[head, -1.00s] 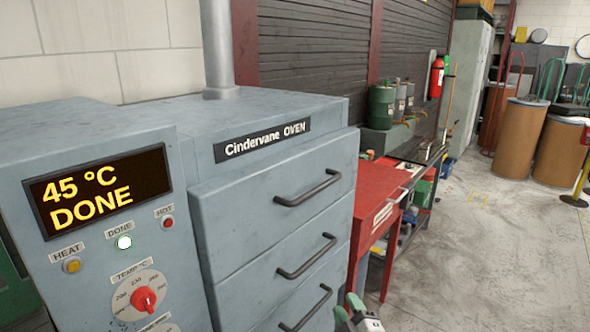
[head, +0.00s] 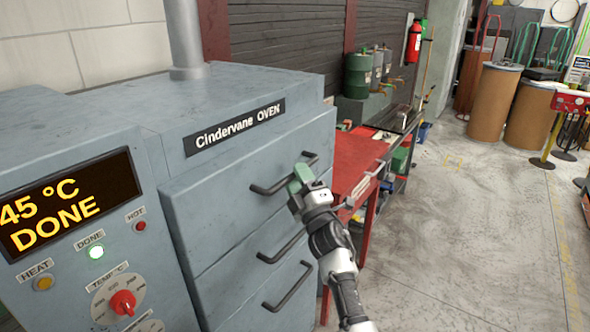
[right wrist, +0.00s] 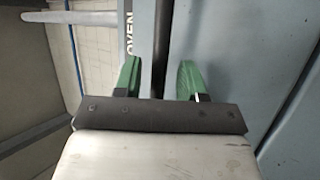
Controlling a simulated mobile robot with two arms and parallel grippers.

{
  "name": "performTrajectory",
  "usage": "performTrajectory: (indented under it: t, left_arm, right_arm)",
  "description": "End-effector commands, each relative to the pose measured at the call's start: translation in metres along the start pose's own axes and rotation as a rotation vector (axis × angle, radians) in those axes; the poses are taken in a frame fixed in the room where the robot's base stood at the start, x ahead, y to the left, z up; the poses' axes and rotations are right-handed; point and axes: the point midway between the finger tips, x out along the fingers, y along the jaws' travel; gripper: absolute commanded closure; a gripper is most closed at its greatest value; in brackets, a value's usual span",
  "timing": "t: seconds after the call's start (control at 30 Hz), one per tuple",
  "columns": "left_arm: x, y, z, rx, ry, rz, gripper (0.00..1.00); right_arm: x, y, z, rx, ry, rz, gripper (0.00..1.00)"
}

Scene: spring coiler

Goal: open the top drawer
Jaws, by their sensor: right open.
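The grey oven's top drawer (head: 215,200) is closed, its front flush with the drawers below. Its dark bar handle (head: 262,190) is partly hidden behind my right gripper (head: 301,178), which is at the handle's right part. In the right wrist view the two green fingertips (right wrist: 158,78) are apart, with a dark bar that looks like the handle (right wrist: 160,45) running between them. No clear contact of either finger with the bar shows. My left gripper is in neither view.
Two lower drawer handles (head: 282,247) sit under the top one. A control panel with a DONE display (head: 70,205) is left of the drawers. A red bench (head: 357,165) stands close at the oven's right. The floor (head: 470,240) at right is open.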

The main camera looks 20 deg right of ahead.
Motion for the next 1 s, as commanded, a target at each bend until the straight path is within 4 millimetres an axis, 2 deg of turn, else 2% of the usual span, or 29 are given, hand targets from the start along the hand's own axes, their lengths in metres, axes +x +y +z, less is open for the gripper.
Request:
performTrajectory:
  t: [0.13,0.4,0.43,0.7,1.0]
  left_arm:
    - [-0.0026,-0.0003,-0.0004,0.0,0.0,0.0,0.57]
    - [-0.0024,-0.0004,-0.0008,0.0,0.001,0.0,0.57]
    - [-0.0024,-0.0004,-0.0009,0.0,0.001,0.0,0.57]
    - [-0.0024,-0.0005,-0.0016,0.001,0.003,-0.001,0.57]
    - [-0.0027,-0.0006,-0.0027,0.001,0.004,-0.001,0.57]
  right_arm:
    - [0.0104,0.0003,-0.0006,0.001,0.001,0.001,0.59]
    - [0.0115,-0.0004,-0.0003,0.001,0.001,0.0,0.59]
    - [0.0115,-0.0004,-0.0003,0.001,0.001,0.0,0.61]
    - [0.0113,-0.0005,-0.0003,0.001,0.001,0.0,1.0]
    - [0.0104,0.0002,0.0011,0.0,0.001,-0.001,1.0]
